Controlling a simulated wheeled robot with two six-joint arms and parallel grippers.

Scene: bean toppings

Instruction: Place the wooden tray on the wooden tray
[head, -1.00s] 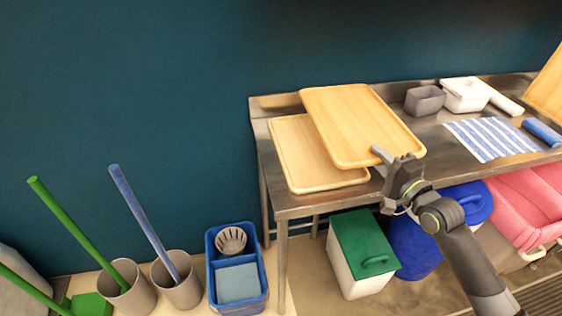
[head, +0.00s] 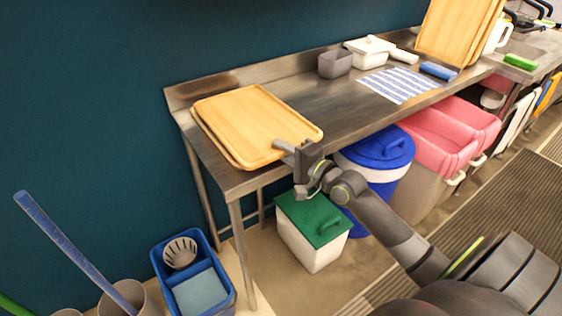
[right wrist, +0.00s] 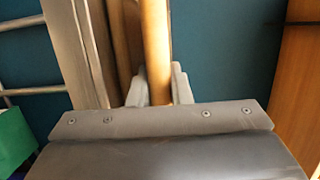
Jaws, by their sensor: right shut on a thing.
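The upper wooden tray (head: 255,115) lies almost level over the lower wooden tray (head: 204,139) at the left end of the metal table. Only a strip of the lower tray shows along its left side. My right gripper (head: 285,147) is shut on the upper tray's front right edge. In the right wrist view the held tray's edge (right wrist: 155,50) is between the fingers, close beside another wooden edge. I cannot tell whether the two trays touch. My left gripper is not in view.
The metal table (head: 315,108) is clear just right of the trays. Further right are a grey container (head: 335,64), a white lidded box (head: 368,55), a striped cloth (head: 398,84) and upright wooden trays (head: 455,30). A green-lidded bin (head: 313,225) stands below.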

